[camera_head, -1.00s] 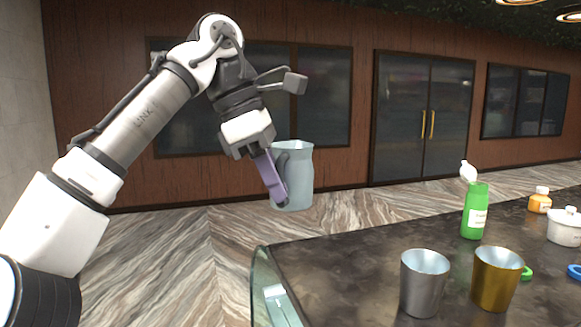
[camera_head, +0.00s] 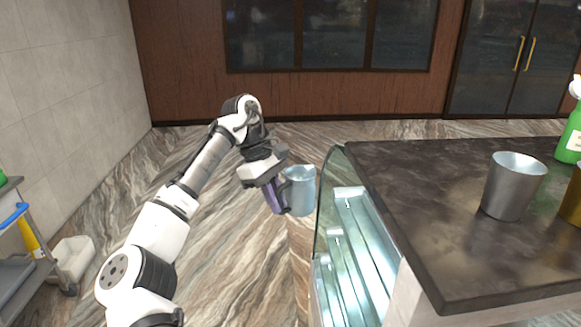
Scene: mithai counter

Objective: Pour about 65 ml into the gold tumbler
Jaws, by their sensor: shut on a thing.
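My gripper (camera_head: 280,193) is shut on a pale blue-grey jug (camera_head: 302,190), which looks held by its handle side. The jug is upright or nearly so, in the air left of the counter and apart from it. What is inside the jug is hidden. The gold tumbler (camera_head: 573,199) stands on the counter at the right edge of the view, mostly cut off. A silver tumbler (camera_head: 510,187) stands on the counter to its left.
The dark stone counter (camera_head: 425,230) has a glass display case (camera_head: 365,265) at its left end. A green bottle (camera_head: 572,138) is cut off at the right edge. A cart (camera_head: 30,262) and white bin (camera_head: 72,258) stand at the far left. The floor between is free.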

